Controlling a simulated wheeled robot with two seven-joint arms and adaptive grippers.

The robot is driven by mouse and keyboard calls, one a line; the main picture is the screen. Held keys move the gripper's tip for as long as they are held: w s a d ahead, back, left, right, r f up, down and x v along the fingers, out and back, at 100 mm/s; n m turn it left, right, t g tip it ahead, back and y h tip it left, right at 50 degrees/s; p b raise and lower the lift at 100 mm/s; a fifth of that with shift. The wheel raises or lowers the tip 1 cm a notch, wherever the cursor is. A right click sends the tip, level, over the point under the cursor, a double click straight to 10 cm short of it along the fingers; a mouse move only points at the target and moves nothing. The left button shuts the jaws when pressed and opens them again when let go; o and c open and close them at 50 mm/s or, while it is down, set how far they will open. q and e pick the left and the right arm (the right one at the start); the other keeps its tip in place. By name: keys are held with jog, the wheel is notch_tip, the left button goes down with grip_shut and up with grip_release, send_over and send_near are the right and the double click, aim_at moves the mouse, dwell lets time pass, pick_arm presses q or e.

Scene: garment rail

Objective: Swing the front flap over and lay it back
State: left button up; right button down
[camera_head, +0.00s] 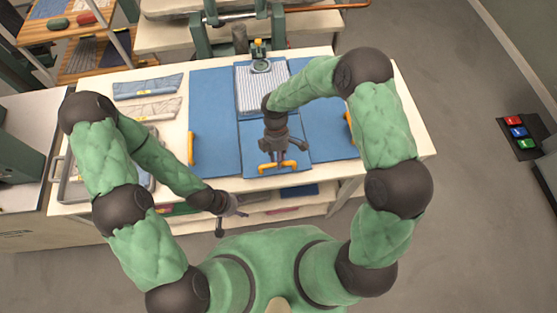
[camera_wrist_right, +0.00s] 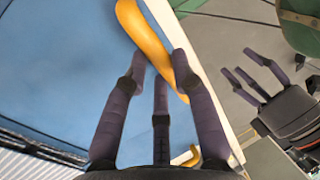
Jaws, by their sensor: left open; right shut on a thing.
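A blue folding board lies flat on the pale table. Its front flap (camera_head: 254,151) is the front middle panel and lies flat, with an orange handle (camera_head: 270,168) at its near edge. My right gripper (camera_head: 277,157) is shut on this handle. In the right wrist view the handle (camera_wrist_right: 143,33) passes between the fingers of my right gripper (camera_wrist_right: 159,65). A striped folded garment (camera_head: 258,92) lies on the board's back middle part. My left gripper (camera_head: 236,207) is open and empty, in front of the table edge; it also shows in the right wrist view (camera_wrist_right: 250,75).
The board's left panel (camera_head: 212,115) and right panel (camera_head: 338,142) lie flat, with orange handles (camera_head: 191,148) at the sides. Folded garments (camera_head: 148,88) and a metal tray (camera_head: 70,181) are at left. A rail stands behind.

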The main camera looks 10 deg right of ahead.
pick_arm(q)
jog(key=shift+s+r+p, duration=0.2)
jog(key=shift+r+p, duration=0.8)
jog(key=shift+r, duration=0.45)
pick_arm(e)
jog(key=w+r+g, duration=0.2)
jog(key=w+r, duration=0.5)
jog(key=r, duration=0.3)
jog(key=shift+r+g, duration=0.3)
jog(key=shift+g, duration=0.1)
jog(key=shift+w, duration=0.1)
pick_arm(q)
jog(key=shift+c, duration=0.3)
